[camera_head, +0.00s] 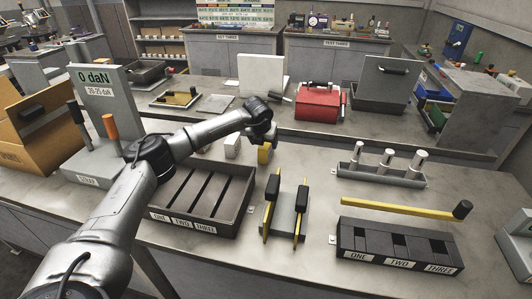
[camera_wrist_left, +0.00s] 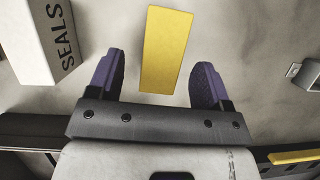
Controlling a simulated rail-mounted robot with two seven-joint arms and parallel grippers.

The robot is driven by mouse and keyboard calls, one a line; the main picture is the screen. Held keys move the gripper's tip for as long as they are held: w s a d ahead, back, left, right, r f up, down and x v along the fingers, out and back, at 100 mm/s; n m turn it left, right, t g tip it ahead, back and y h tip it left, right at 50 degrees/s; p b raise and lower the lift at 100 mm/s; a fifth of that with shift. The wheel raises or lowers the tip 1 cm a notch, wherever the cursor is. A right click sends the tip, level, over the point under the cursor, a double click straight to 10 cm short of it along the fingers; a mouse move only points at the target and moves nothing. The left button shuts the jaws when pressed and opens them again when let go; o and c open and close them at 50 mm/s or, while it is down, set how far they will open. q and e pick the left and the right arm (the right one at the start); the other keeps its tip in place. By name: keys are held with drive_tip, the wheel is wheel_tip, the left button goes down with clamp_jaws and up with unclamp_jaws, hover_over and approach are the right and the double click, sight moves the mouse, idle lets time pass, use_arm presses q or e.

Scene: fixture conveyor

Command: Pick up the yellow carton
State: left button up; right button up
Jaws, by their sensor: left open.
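The yellow carton (camera_head: 264,155) stands on the bench, partly hidden behind my left gripper (camera_head: 263,138) in the head view. In the left wrist view the yellow carton (camera_wrist_left: 166,50) lies just ahead of and between the two purple-padded fingers of my left gripper (camera_wrist_left: 159,80). The fingers are spread wide and hold nothing. The carton's near end reaches about between the fingertips, with gaps on both sides. My right gripper is in neither view.
A white box marked SEALS (camera_wrist_left: 45,40) stands left of the carton; a white box (camera_head: 232,147) shows there in the head view. A dark three-slot tray (camera_head: 205,200) and a grey block with yellow-handled tools (camera_head: 286,215) sit nearer. Bare bench lies to the right.

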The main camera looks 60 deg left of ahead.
sight(265, 144)
use_arm(q)
drive_tip(key=b+x, duration=0.1)
drive_tip(key=x, duration=0.3)
drive_tip(key=shift+d, duration=0.1)
drive_tip(key=shift+c, duration=0.3)
drive_tip(key=c, duration=1)
